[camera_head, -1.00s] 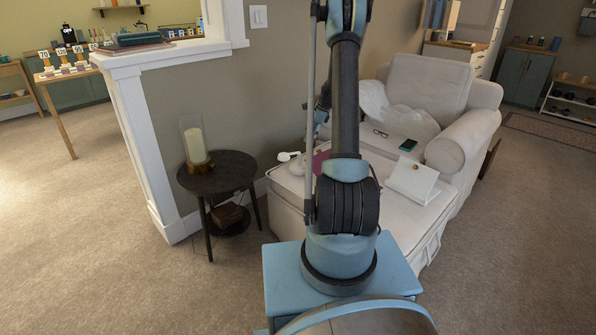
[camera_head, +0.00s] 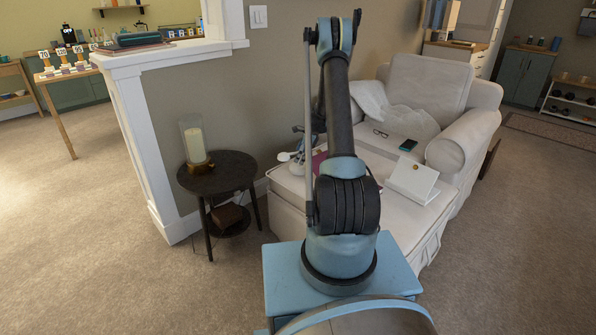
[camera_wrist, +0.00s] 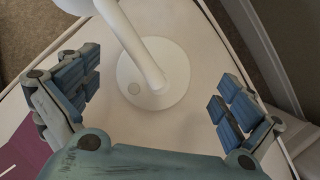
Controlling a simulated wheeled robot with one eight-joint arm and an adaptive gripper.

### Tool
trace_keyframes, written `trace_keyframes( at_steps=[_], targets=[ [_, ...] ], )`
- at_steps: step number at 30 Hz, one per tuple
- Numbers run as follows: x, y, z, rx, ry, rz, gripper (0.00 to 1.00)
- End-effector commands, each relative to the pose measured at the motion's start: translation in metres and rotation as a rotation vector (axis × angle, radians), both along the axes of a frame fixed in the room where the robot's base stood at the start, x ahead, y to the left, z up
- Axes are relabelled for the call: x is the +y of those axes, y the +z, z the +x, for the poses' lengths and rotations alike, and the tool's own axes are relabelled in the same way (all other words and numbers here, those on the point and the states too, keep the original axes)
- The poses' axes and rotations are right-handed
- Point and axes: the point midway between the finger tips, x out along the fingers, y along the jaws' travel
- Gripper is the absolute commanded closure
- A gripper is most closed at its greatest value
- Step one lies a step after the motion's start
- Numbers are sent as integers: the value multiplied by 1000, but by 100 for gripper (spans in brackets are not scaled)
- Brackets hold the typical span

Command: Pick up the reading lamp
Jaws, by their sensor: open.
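The reading lamp is white, with a round base (camera_wrist: 178,84) and a slanted stem. In the wrist view it stands on a pale flat surface, between my gripper's spread fingers. My gripper (camera_wrist: 155,88) is open, with blue padded fingers on either side of the stem and clear space between them and it. In the head view, a small white part of the lamp (camera_head: 284,156) shows at the left edge of the white ottoman (camera_head: 390,220). My gripper (camera_head: 299,143) is right beside it there, and my arm hides much of the spot.
A maroon item (camera_head: 319,160) lies near the lamp. A white box (camera_head: 413,180), a phone (camera_head: 408,145) and glasses (camera_head: 380,133) rest farther right. A dark round side table (camera_head: 232,172) with a candle lantern (camera_head: 195,145) stands left. The wall is close behind.

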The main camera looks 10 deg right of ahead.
Motion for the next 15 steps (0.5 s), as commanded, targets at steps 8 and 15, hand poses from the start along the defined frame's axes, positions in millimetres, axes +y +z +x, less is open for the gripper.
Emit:
trace_keyframes(
  at_steps=[8, 15],
  targets=[
    [11, -29, -1, 0, 0, 0, 0],
    [18, -47, 1, 0, 0, 0, 0]
  ],
)
